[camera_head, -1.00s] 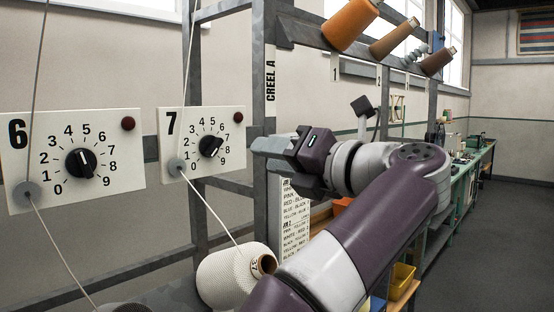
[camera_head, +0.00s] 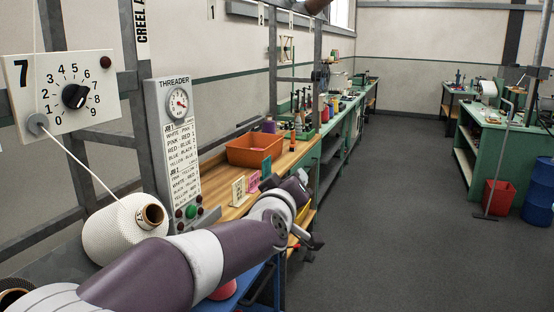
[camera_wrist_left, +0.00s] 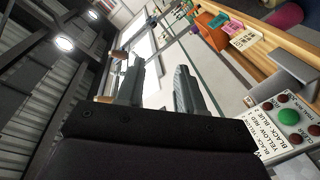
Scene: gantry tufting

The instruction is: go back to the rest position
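My left arm comes in from the bottom left of the head view. Its gripper (camera_head: 296,189) is low beside the wooden bench, in front of the small cards, seen from behind with the fingertips hard to make out. In the left wrist view the two fingers (camera_wrist_left: 159,82) stand apart with nothing between them, so it is open and empty. My right gripper is in neither view.
The threader panel (camera_head: 177,150) and white yarn cone (camera_head: 122,228) stand left of my arm. An orange bin (camera_head: 258,149) and small cards (camera_head: 239,191) are on the wooden bench (camera_head: 222,212). The floor (camera_head: 400,200) at right is open, with a red bin (camera_head: 497,198) and blue barrel (camera_head: 539,190) beyond.

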